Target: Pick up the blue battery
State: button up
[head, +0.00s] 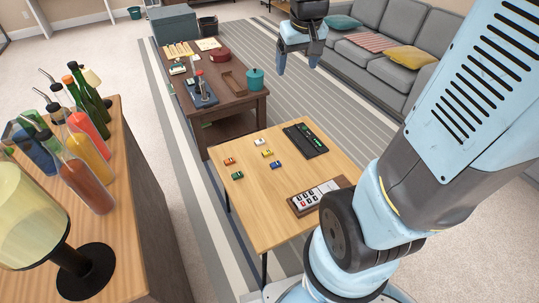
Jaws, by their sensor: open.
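The small blue battery (276,164) lies on the light wooden table (262,207), near a yellow one and left of a dark rack. My gripper (298,68) is open and empty, with its two fingers apart and pointing down. In the picture it shows above and beyond the table, over the striped rug. It is well away from the blue battery and touches nothing that I can see.
The dark rack (306,140) and a white-panelled tray (316,197) sit right. Bottles (88,150) crowd the left counter. A cluttered brown table (229,107) stands behind.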

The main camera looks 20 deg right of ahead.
jog(key=w+f+g, duration=0.1)
jog(key=w+f, duration=0.6)
jog(key=f, duration=0.1)
jog(key=n+g, duration=0.1)
jog(key=g, duration=0.2)
send_over(275, 164)
notch_tip(275, 164, down, 29)
notch_tip(275, 164, down, 15)
jog(key=shift+r, duration=0.1)
jog(key=c, duration=1.1)
jog(key=shift+r, duration=0.1)
